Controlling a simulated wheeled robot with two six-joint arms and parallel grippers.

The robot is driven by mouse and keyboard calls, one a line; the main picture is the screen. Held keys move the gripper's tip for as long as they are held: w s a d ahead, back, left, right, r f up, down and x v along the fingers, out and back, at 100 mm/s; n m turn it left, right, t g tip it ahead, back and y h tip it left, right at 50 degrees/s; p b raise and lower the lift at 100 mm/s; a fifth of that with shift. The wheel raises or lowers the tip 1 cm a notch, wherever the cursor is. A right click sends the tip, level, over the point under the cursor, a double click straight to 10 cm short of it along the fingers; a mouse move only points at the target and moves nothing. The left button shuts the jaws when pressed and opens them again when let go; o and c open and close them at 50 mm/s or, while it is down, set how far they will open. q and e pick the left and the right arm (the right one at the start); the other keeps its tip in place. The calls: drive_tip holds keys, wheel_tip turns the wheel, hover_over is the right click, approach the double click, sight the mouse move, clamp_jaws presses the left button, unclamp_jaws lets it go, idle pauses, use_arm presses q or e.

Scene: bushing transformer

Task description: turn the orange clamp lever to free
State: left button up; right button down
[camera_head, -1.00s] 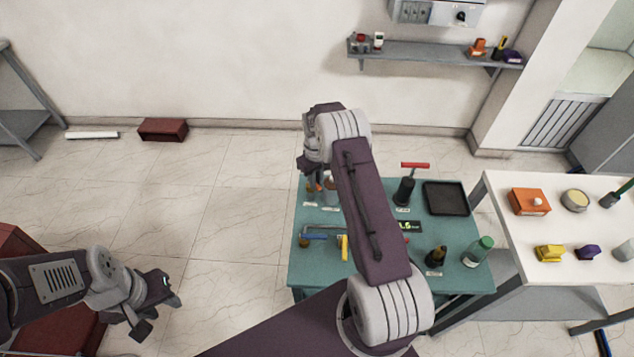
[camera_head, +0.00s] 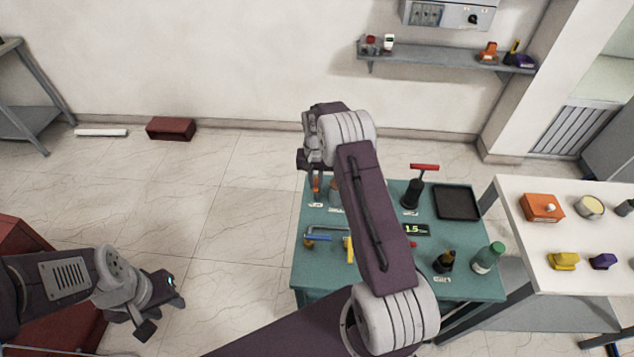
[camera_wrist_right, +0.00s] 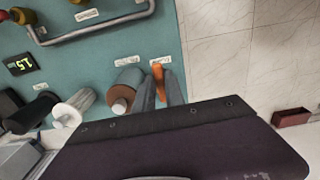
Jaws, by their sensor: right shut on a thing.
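The orange clamp lever (camera_wrist_right: 158,76) stands at the edge of the teal table in the right wrist view, between my right gripper's fingers (camera_wrist_right: 161,92). My right gripper is shut on it. In the head view a bit of orange (camera_head: 316,184) shows just below my right gripper (camera_head: 312,168), at the table's back left; my right arm hides much of that area. My left gripper (camera_head: 166,304) hangs open and empty over the floor, left of the table.
A brown-topped cylinder (camera_wrist_right: 121,95) stands close beside the lever. The teal table (camera_head: 325,270) also holds a red-handled black tool (camera_head: 414,190), a black tray (camera_head: 457,203), a display (camera_head: 416,230) and bottles. A white table (camera_head: 520,210) stands right.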

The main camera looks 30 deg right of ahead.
sight(315, 186)
drive_tip(key=shift+s+a+f, duration=0.1)
drive_tip(key=shift+s+f, duration=0.05)
drive_tip(key=shift+s, duration=0.05)
idle(0.3)
drive_tip(key=c, duration=1.4)
unclamp_jaws()
drive_tip(key=shift+w+r, duration=0.1)
drive_tip(key=shift+r, duration=0.2)
wheel_tip(315, 186, up, 9)
drive_tip(key=b, duration=0.2)
drive_tip(key=shift+f, duration=0.15)
